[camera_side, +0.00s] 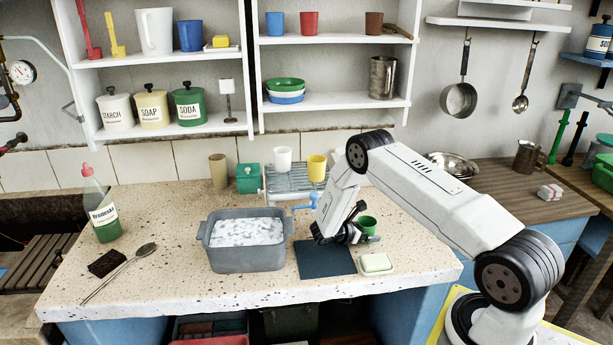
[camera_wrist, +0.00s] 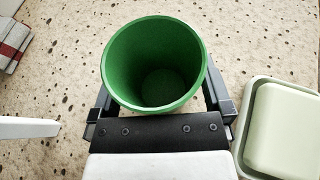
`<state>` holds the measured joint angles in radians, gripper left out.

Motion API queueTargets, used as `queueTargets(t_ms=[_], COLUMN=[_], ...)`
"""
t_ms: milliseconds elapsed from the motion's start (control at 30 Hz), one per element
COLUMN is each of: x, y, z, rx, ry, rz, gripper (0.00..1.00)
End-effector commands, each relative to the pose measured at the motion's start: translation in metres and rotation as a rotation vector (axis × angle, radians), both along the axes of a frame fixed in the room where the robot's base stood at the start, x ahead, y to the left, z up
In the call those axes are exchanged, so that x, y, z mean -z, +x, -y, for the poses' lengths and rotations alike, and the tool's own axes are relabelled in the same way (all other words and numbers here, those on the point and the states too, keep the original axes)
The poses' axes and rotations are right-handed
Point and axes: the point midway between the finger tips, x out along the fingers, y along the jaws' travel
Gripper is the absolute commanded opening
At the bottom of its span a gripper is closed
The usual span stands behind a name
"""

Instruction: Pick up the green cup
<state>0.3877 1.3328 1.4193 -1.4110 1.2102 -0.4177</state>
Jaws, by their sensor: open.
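The green cup (camera_side: 368,225) stands upright on the speckled stone counter, partly hidden behind my gripper in the side view. In the wrist view I look down into the empty green cup (camera_wrist: 154,65). My gripper (camera_side: 352,236) is low over the counter at the cup. In the wrist view the open fingers of my gripper (camera_wrist: 158,98) lie on the left and right of the cup, and I cannot tell whether they touch it.
A pale green soap dish (camera_side: 376,263) is close on the right, also in the wrist view (camera_wrist: 285,130). A dark mat (camera_side: 325,259) and a grey tub of suds (camera_side: 245,257) lie left. A rack with white and yellow cups (camera_side: 317,168) stands behind.

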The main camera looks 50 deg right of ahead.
Motion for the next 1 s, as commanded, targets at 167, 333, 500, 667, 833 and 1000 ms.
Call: queueTargets(t_ms=[167,333,500,667,833,1000], x=[0.000,0.000,0.000,0.000,-0.002,-0.010], y=[0.000,0.000,0.000,0.000,0.000,0.000], z=[0.000,0.000,0.000,0.000,0.000,0.000], rx=[0.000,0.000,0.000,0.000,0.000,0.000], ry=[0.000,0.000,0.000,0.000,0.000,0.000], rz=[0.000,0.000,0.000,0.000,0.000,0.001], gripper=[1.00,0.56,0.17,0.17,0.17,0.17])
